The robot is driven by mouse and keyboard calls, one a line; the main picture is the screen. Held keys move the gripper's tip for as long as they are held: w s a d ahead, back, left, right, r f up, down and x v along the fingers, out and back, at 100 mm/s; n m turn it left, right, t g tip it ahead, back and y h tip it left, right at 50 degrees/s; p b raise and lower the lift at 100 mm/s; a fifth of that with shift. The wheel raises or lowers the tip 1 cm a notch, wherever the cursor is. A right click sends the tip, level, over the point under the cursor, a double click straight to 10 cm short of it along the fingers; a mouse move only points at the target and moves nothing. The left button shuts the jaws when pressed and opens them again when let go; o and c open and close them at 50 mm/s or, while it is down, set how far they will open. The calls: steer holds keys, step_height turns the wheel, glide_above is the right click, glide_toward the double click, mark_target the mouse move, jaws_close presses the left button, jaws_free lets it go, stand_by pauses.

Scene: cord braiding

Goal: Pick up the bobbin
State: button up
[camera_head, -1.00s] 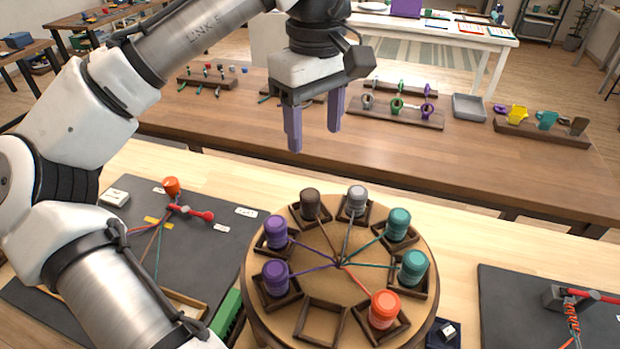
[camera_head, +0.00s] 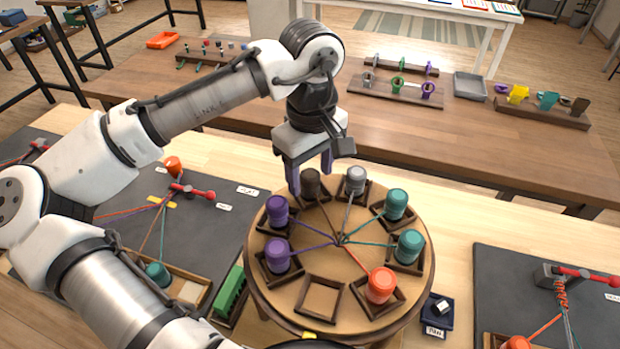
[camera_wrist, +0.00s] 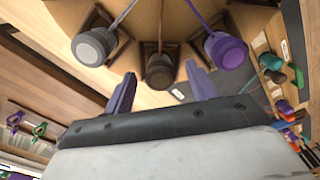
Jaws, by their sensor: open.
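The round braiding disc (camera_head: 325,262) carries several bobbins in square wooden frames, their cords meeting at its centre. A dark brown bobbin (camera_head: 312,183) stands at the far side. A grey bobbin (camera_head: 355,180) is to its right and a purple bobbin (camera_head: 277,211) to its left. My gripper (camera_head: 311,177) is open and empty, pointing down at the brown bobbin. In the wrist view the brown bobbin (camera_wrist: 160,72) lies between and beyond the two purple fingers, with the grey bobbin (camera_wrist: 93,47) and purple bobbin (camera_wrist: 225,50) at either side. I cannot tell whether the fingers touch anything.
Two teal bobbins, an orange bobbin (camera_head: 381,285) and a second purple bobbin (camera_head: 276,255) stand around the disc. One front frame (camera_head: 322,298) is empty. Dark mats (camera_head: 215,228) lie on both sides. A wooden table (camera_head: 450,140) with racks stands behind.

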mark_target(311, 175)
steer(key=shift+f, duration=0.55)
steer(key=c, duration=1.1)
steer(key=shift+r, duration=0.15)
step_height(311, 175, up, 20)
steer(key=shift+f+b, duration=0.1)
steer(key=shift+b, duration=0.4)
